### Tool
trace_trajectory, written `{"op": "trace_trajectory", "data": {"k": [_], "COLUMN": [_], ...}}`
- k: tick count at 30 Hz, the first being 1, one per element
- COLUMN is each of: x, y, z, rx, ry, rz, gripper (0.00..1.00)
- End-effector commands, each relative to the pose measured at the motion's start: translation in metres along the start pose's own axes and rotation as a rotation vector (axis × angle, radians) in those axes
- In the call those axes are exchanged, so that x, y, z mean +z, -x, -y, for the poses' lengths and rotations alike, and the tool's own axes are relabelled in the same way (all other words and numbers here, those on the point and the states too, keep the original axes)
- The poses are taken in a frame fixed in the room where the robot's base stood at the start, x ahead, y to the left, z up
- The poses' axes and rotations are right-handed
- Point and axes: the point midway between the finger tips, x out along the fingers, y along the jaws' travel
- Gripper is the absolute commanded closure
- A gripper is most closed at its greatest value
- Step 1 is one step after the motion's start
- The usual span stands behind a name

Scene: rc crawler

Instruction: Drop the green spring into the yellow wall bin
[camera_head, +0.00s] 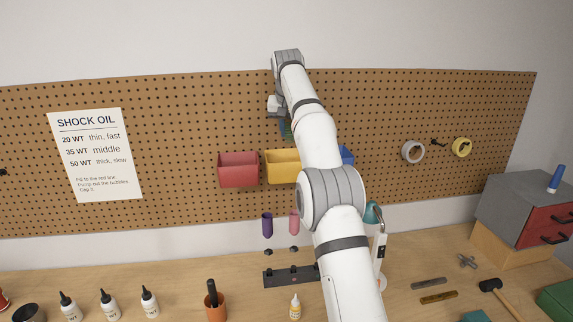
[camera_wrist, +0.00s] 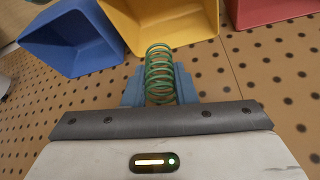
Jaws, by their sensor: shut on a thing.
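The green spring (camera_wrist: 160,74) is a coil held between the blue fingertips of my gripper (camera_wrist: 160,88) in the wrist view. My gripper is shut on it. In the head view the gripper (camera_head: 285,128) is above the yellow wall bin (camera_head: 283,167), in front of the pegboard, partly hidden by my arm. The yellow bin also shows in the wrist view (camera_wrist: 165,22), just beyond the spring's end. The spring appears apart from the bin, but the exact gap is hard to judge. My arm hides the bin's right part in the head view.
A red bin (camera_head: 238,170) hangs left of the yellow one. A blue bin (camera_head: 347,155) hangs to the right, mostly behind my arm. Purple (camera_head: 267,224) and pink (camera_head: 294,222) shock bodies are below. The bench holds bottles and tools. The pegboard above the bins is clear.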

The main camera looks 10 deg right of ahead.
Motion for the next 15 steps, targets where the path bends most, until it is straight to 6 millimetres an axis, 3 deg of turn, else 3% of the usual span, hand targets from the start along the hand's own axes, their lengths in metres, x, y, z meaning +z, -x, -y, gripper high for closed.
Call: {"op": "trace_trajectory", "data": {"k": [15], "x": [0.018], "y": [-0.045], "z": [-0.007], "rx": [0.004], "ry": [-0.010], "rz": [0.001], "gripper": [0.96]}}
